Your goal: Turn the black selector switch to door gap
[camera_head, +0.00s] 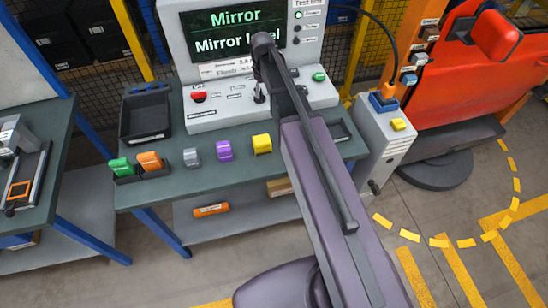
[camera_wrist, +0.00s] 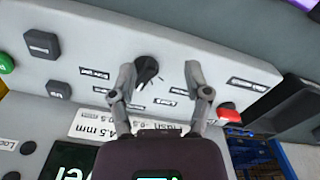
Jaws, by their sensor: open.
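The black selector switch (camera_wrist: 146,68) is on the sloped front of the grey console, in the middle of the wrist view. Small black labels surround it, too small to read. My gripper (camera_wrist: 160,73) is open, with one fingertip just left of the switch and the other farther right of it. The switch lies between the fingers, nearer the left one; I cannot tell whether they touch. In the head view my gripper (camera_head: 259,96) is small over the console front (camera_head: 225,110), and the switch is hidden or indistinct there. The screen (camera_head: 232,32) reads "Mirror" and "Mirror level".
A red button (camera_head: 199,96) and a green button (camera_head: 319,76) flank the switch area. Black square buttons (camera_wrist: 42,44) show in the wrist view. Coloured blocks, including a yellow one (camera_head: 262,144), stand on the bench in front. A black tray (camera_head: 146,117) is at left.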

